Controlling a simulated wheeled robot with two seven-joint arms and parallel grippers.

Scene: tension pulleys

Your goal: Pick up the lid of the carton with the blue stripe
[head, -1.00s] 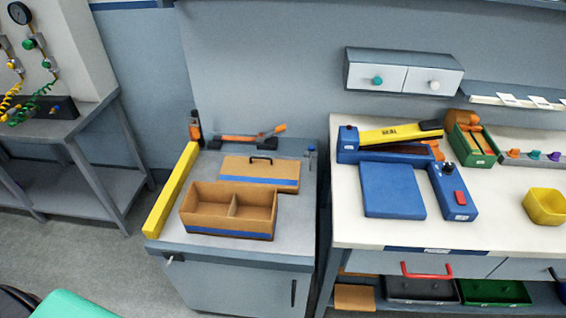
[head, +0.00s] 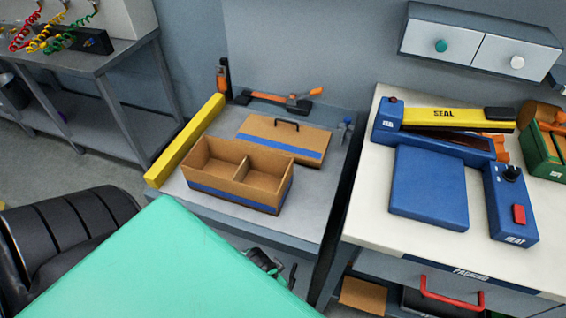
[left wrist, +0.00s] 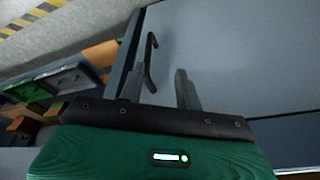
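The carton with the blue stripe (head: 220,193) stands open on the grey cabinet top and shows two empty compartments. Its brown lid (head: 262,129), with a blue stripe along the near edge and a black handle (head: 286,123) on top, lies flat just behind the carton. My left gripper (head: 268,264) is low in front of the cabinet, nearer than the carton and apart from the lid, partly hidden by my green arm cover. In the left wrist view its two grey fingers (left wrist: 157,84) are apart with nothing held between them. My right gripper is not in view.
A yellow bar (head: 187,140) edges the cabinet top's left side. An orange and black tool (head: 273,101) lies behind the lid. The white bench (head: 370,215) with the blue sealer (head: 428,185) stands right. A dark cabinet handle (left wrist: 151,60) is close to my left fingers.

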